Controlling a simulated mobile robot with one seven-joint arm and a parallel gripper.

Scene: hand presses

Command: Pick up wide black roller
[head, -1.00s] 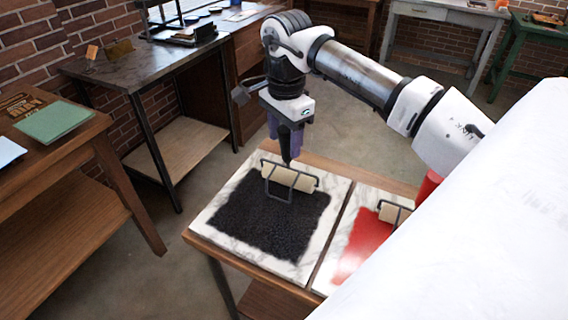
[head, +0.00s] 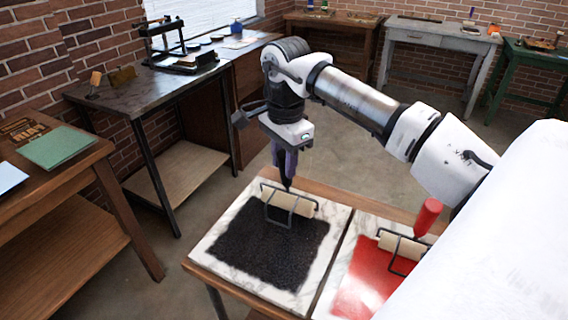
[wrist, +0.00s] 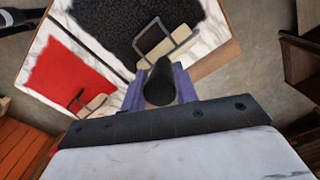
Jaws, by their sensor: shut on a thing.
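The wide black roller has a cream cylinder (head: 289,203) in a dark wire frame and a black handle (wrist: 159,84). It is at the far part of the black-inked marble slab (head: 268,245). My gripper (head: 285,163) is above it, pointing down, with its purple fingers shut on the handle; in the wrist view the handle shows end-on between them. The cylinder and frame extend over the slab; I cannot tell whether they touch it. The fingers and handle partly hide the contact.
A second roller with a red handle (head: 428,215) lies on the red-inked slab (head: 362,280) to the right. The white surface at lower right hides part of that slab. A dark metal table (head: 140,80) and a wooden table (head: 70,185) stand to the left. Open floor lies behind.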

